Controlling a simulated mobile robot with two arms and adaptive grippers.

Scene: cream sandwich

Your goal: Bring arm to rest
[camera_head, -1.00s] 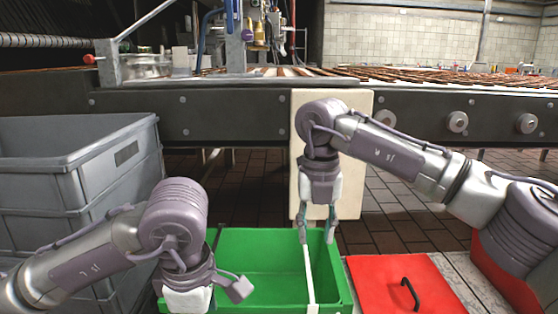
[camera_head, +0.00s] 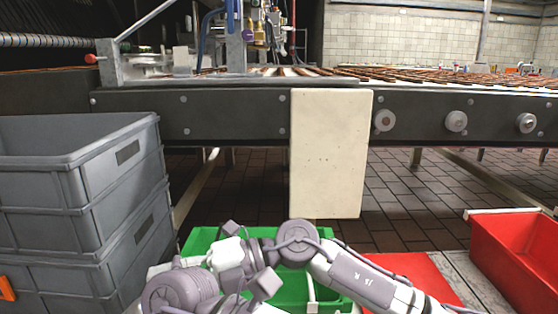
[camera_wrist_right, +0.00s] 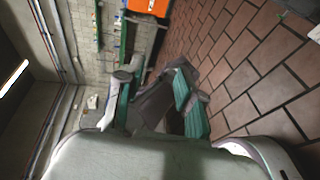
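My right arm comes in from the lower right and is folded low in the head view, with its hand pointing left across the green crate (camera_head: 203,238). In the right wrist view my right gripper (camera_wrist_right: 155,88) has its two green-padded fingers apart, with nothing between them. My left arm (camera_head: 180,287) is bent at the bottom of the head view, close to the right hand. The left fingers are not clearly visible, so their opening cannot be told. The two arms overlap in the picture; whether they touch cannot be told.
Stacked grey crates (camera_head: 75,175) stand at the left. A red lid (camera_head: 415,268) and an open red bin (camera_head: 515,255) are at the right. The conveyor (camera_head: 235,112) crosses behind, with a cream panel (camera_head: 330,160) in front. Brown tiled floor lies open beyond the crates.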

